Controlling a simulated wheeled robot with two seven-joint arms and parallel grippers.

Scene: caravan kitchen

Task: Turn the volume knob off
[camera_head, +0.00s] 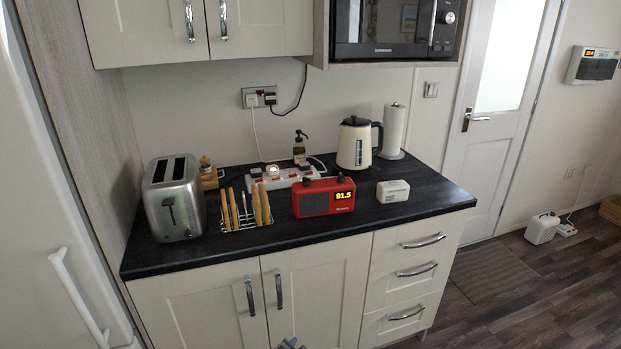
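A red radio (323,197) stands upright on the dark worktop, near its front edge. Neither of my grippers can be made out. Only a small blue-grey piece shows at the bottom edge of the view, and I cannot tell what it is.
A power strip (282,176) and kettle (354,143) are behind. The strip in front of the radio is clear.

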